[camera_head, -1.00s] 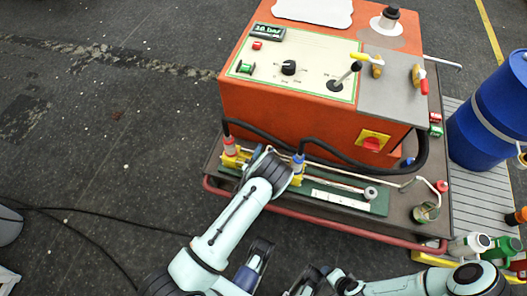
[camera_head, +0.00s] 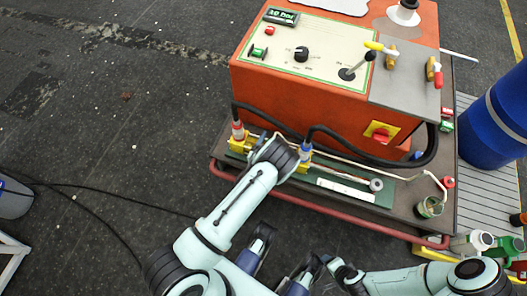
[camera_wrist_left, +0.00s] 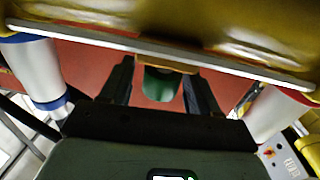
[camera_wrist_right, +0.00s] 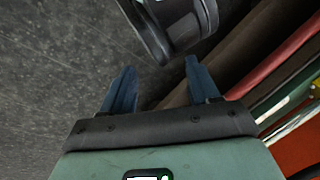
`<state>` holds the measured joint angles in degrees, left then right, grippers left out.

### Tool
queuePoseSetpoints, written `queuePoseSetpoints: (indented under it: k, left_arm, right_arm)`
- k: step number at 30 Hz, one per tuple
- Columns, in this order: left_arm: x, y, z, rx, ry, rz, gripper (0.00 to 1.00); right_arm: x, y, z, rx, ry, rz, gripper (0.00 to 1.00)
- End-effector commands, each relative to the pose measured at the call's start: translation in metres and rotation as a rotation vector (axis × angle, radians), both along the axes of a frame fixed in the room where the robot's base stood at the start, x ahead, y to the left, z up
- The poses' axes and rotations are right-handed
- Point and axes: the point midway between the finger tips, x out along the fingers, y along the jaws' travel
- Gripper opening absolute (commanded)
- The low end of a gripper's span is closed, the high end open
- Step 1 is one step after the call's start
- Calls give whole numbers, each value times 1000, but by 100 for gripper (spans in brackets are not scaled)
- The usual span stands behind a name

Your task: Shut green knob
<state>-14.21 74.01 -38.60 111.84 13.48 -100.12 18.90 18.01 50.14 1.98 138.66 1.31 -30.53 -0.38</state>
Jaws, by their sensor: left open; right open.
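A green knob (camera_wrist_left: 160,84) shows in the left wrist view, between the two dark fingers of my left gripper (camera_wrist_left: 158,72). The fingers are open on either side, with gaps to the knob. In the head view my left wrist (camera_head: 272,160) hides the knob, between the yellow block with a red-collared hose (camera_head: 238,132) and the one with a blue-collared hose (camera_head: 305,148). My right gripper (camera_wrist_right: 160,72) is open and empty in the right wrist view, over dark floor beside the cart edge.
The orange machine (camera_head: 300,92) stands behind the blocks, with black hoses along its front. A red rail (camera_head: 330,218) edges the cart. A blue barrel (camera_head: 495,115) stands at the right. A yellow part (camera_wrist_left: 190,25) crosses close above my left fingers. Floor at left is largely clear.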

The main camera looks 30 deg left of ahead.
Motion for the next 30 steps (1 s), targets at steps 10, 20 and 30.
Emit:
queuePoseSetpoints:
  k: [10, 20, 30]
  left_arm:
    - [-75, -13, 0, 1, 9, -4, 61]
    - [-108, -18, 0, 1, 6, -4, 61]
    - [-121, -18, 0, 0, 1, -1, 61]
  right_arm:
    - [-22, 11, 20, 28, 57, 24, 61]
    - [-52, 25, 43, 67, 140, 58, 61]
    - [-60, 28, 48, 77, 162, 68, 61]
